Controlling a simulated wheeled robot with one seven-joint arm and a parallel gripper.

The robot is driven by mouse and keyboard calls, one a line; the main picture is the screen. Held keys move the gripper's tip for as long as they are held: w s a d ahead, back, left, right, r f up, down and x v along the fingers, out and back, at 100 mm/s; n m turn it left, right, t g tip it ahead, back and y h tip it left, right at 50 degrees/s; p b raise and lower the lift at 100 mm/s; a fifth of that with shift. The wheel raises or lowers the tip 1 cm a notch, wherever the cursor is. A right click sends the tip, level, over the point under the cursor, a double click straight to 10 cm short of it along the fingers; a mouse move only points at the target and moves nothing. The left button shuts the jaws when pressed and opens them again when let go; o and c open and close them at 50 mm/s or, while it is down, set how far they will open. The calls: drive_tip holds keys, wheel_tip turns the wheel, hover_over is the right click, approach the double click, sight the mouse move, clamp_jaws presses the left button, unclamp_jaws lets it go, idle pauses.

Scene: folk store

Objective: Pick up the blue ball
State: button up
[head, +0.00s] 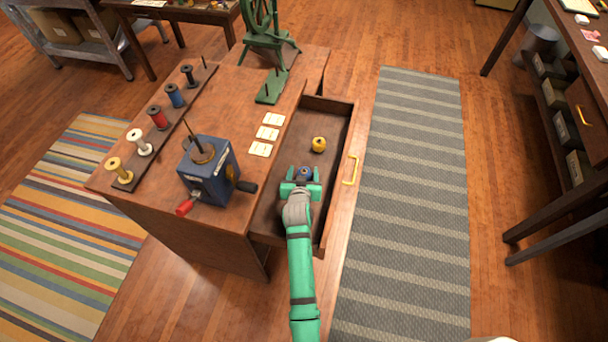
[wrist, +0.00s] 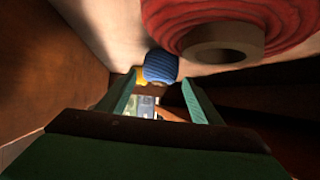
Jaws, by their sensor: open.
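The blue ball (head: 305,171) lies in the open drawer (head: 334,188) and looks like wound yarn. My gripper (head: 304,175) is down in the drawer, open, with one finger on each side of the blue ball in the head view. In the wrist view the blue ball (wrist: 160,66) shows at the tips of my open gripper (wrist: 159,84). A gap shows on both sides of it. I cannot tell whether the ball is fully between the fingers or just beyond the tips. My gripper hides part of the ball in the head view.
A yellow ball (head: 319,144) lies farther back in the drawer, partly hidden behind the blue one in the wrist view. A large red wound item (wrist: 235,25) with a round hole is close to my wrist. The drawer walls enclose my gripper.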

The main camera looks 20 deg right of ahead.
drive_tip(key=shift+w+d+f, duration=0.15)
drive_tip(key=shift+w+f, duration=0.1)
drive_tip(key=shift+w, duration=0.25)
drive_tip(key=c, duration=1)
drive_tip(key=shift+c, duration=0.2)
